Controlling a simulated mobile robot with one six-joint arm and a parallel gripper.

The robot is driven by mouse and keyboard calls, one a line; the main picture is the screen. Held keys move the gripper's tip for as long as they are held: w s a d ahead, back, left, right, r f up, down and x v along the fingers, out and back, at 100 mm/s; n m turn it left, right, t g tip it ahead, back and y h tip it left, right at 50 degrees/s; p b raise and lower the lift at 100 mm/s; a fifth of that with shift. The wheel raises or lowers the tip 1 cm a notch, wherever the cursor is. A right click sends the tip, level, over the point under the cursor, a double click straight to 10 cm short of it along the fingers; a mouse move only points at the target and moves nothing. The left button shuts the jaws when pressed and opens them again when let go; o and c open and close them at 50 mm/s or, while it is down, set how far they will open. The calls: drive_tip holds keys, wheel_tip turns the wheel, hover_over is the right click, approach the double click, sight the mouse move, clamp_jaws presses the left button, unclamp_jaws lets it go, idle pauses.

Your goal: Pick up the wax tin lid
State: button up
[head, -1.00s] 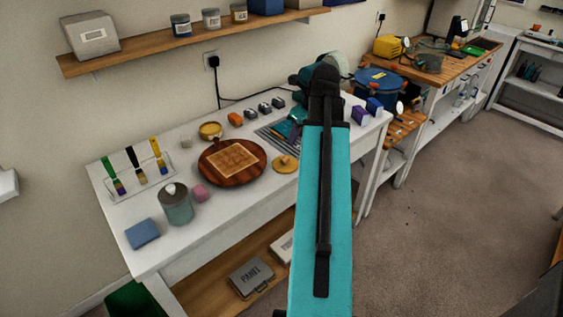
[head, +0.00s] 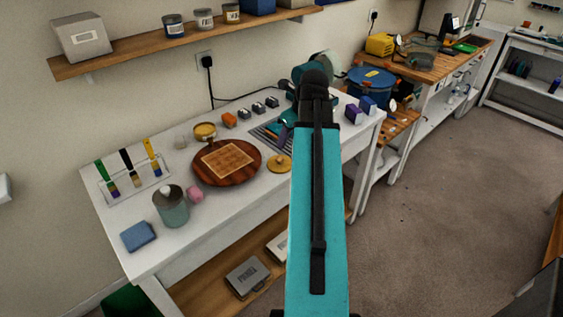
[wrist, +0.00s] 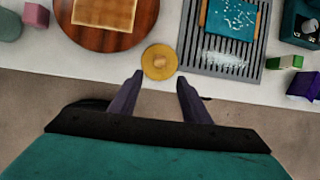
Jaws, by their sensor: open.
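The wax tin lid (head: 279,164) is a round yellow disc with a small knob. It lies flat on the white table near the front edge, right of the round wooden board. In the wrist view the lid (wrist: 159,62) is just beyond my fingertips, roughly centred between them. My gripper (wrist: 160,82) is open and empty, with its two dark purple fingers apart. I cannot tell its exact height above the table. In the head view my arm hides most of the gripper. A yellow tin (head: 204,131) stands behind the board.
The round wooden board (head: 250,177) lies left of the lid. A slatted grey rack (wrist: 220,62) with a blue item (wrist: 231,17) is close on its right. A green-grey canister (head: 171,208) and pink block (head: 195,194) stand further left. Purple boxes (head: 354,113) are at the right end.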

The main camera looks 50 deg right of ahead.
drive_tip(key=p, duration=0.1)
approach(280, 158)
drive_tip(key=shift+x, duration=1.45)
drive_tip(key=shift+w, duration=0.1)
drive_tip(key=shift+p+x, duration=0.85)
drive_tip(key=shift+x, duration=0.5)
drive_tip(key=shift+p+x, duration=0.3)
drive_tip(key=shift+x, duration=0.95)
clamp_jaws()
drive_tip(key=shift+r, duration=0.2)
